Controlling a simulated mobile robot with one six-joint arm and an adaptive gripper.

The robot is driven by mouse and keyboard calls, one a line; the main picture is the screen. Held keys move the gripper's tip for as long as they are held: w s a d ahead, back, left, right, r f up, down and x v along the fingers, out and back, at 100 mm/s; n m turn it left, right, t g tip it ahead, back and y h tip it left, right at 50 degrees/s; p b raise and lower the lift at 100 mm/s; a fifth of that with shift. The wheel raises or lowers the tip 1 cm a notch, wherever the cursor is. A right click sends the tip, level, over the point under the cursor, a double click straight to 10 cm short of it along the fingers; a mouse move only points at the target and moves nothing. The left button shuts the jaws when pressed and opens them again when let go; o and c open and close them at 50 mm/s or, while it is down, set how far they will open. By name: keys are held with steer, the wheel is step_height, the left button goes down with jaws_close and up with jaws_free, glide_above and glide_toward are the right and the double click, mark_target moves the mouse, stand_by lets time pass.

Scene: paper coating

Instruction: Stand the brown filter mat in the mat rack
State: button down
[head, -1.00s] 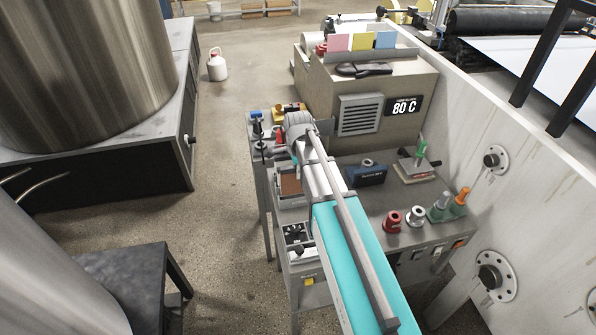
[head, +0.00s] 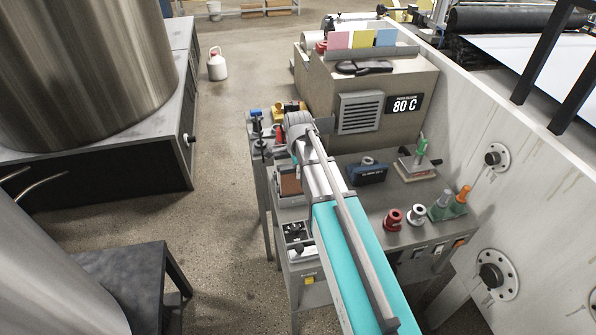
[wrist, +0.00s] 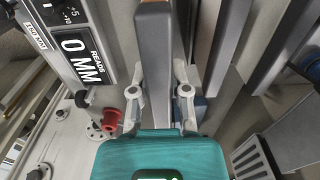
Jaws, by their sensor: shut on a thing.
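My gripper (wrist: 160,108) is shut on a slab seen nearly edge-on in the wrist view, a finger on each side. I take the slab as the brown filter mat (wrist: 155,65); it has a grey edge and a brown strip at the far end. In the head view, a brown face (head: 290,181) shows just left of my arm, which hides the fingers. I cannot make out the mat rack with certainty. Grey parallel plates (wrist: 268,50) stand at the right of the wrist view, apart from the slab.
The grey cabinet marked 80 C (head: 405,104) stands behind the bench. A blue box (head: 367,174) and red and grey spools (head: 393,219) sit right of my arm.

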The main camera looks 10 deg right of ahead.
steer(key=shift+f+b, duration=2.3)
steer(key=shift+f, duration=0.05)
stand_by(0.4)
steer(key=c, duration=0.5)
jaws_free()
steer(key=shift+r, duration=0.1)
step_height(320, 180, up, 12)
steer(key=p, duration=1.2)
steer(key=shift+s+d+r+n+p, duration=0.35)
steer(key=shift+s+d+r+p, duration=0.45)
steer(key=shift+d+r+p, duration=1)
steer(key=shift+s+d+r+n+p, duration=0.4)
steer(key=shift+s+d+r+p, duration=0.65)
steer(key=shift+r+p, duration=1.3)
steer(key=shift+s+d+r+n+p, duration=0.35)
steer(key=shift+s+d+r+p, duration=0.2)
steer(key=shift+d+r+p, duration=1.35)
steer(key=shift+a, duration=0.2)
